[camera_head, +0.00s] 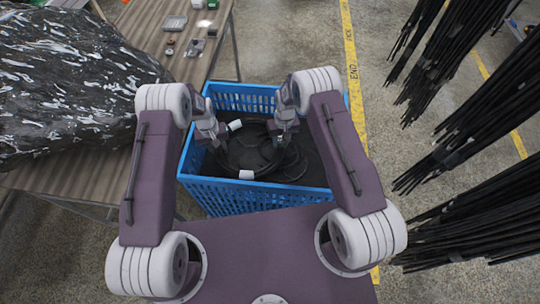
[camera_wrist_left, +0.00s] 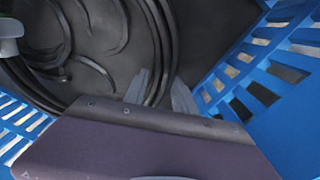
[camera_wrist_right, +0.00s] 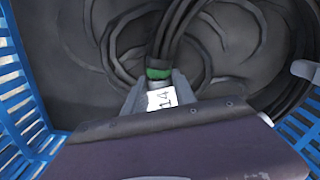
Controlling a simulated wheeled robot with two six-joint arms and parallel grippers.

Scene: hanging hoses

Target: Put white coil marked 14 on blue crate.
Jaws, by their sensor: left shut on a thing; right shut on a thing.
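The coil marked 14 (camera_head: 248,152) looks like a black hose, not white, inside the blue crate (camera_head: 222,198). Its white tag reading 14 (camera_wrist_right: 160,98) and a green band show at my right gripper in the right wrist view. My right gripper (camera_wrist_right: 157,88) is shut on the coil beside the tag. My left gripper (camera_wrist_left: 160,92) is shut on black hose strands at another side of the coil. Both grippers reach down inside the crate. In the head view my left gripper (camera_head: 217,136) and right gripper (camera_head: 282,136) partly hide the coil.
A table (camera_head: 170,60) with small items stands at the upper left, with a large black wrapped bundle (camera_head: 65,85) on it. Bunches of black hoses (camera_head: 480,120) hang at the right. Bare floor lies between them and the crate.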

